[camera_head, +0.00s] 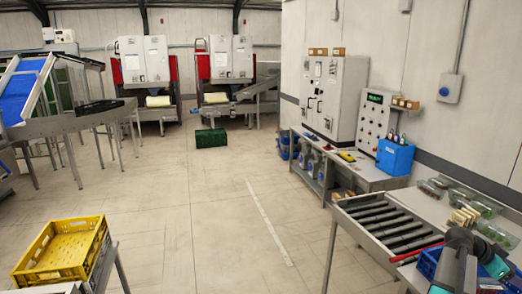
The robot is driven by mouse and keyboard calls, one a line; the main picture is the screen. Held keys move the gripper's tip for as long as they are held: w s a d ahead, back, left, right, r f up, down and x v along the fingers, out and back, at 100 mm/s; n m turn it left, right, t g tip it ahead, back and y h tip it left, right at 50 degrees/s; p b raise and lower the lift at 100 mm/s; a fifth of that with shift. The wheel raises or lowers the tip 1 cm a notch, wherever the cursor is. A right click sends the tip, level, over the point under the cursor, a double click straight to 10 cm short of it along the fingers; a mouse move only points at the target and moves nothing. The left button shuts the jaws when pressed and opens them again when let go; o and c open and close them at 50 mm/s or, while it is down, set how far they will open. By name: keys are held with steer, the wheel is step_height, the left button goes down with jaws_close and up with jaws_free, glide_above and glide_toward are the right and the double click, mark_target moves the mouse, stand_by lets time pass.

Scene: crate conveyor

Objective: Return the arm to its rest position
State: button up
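Part of my arm, a grey link with a dark rounded joint (459,240), shows at the lower right corner. It stands in front of the right end of the roller conveyor (390,226) and a blue crate (428,262). I cannot make out my gripper or its fingers, so whether it holds anything does not show. A teal and black piece (497,266) lies just right of the arm link; I cannot tell what it is.
A yellow crate (62,252) stands on a stand at the lower left. Clear packs (470,200) lie on the table beside the rollers. A red bar (416,253) lies near the conveyor's front. A green crate (210,138) is on the floor. The middle floor is clear.

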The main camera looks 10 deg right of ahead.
steer(key=w+a+f+n+t+y, duration=0.2)
steer(key=w+a+f+n, duration=0.2)
steer(key=w+a+f, duration=0.5)
steer(key=w+a+f+n+t+y, duration=0.1)
steer(key=w+a+f+n, duration=0.3)
steer(key=a, duration=0.8)
steer(key=w+a+f+n+t+y, duration=0.2)
steer(key=w+a+f+n, duration=0.1)
steer(key=w+a+f, duration=0.55)
steer(key=s+a+f+n+y, duration=0.1)
steer(key=a+f+n+y, duration=0.2)
steer(key=a, duration=1.1)
steer(key=a+f+n+y, duration=0.1)
steer(key=a+f+n, duration=0.35)
steer(key=a, duration=0.95)
steer(key=s+a+f+n+y, duration=0.1)
steer(key=a+f+n+y, duration=0.2)
steer(key=a, duration=1)
steer(key=s+f+g+b, duration=0.3)
steer(key=s+f+b, duration=0.3)
steer(key=s+f, duration=0.7)
steer(key=s+f+n+g+h+b, duration=0.1)
steer(key=s+f+g+b, duration=0.2)
steer(key=s+f, duration=0.9)
step_height(320, 180, down, 5)
steer(key=b, duration=0.3)
steer(key=shift+s+a, duration=0.15)
steer(key=shift+s, duration=0.25)
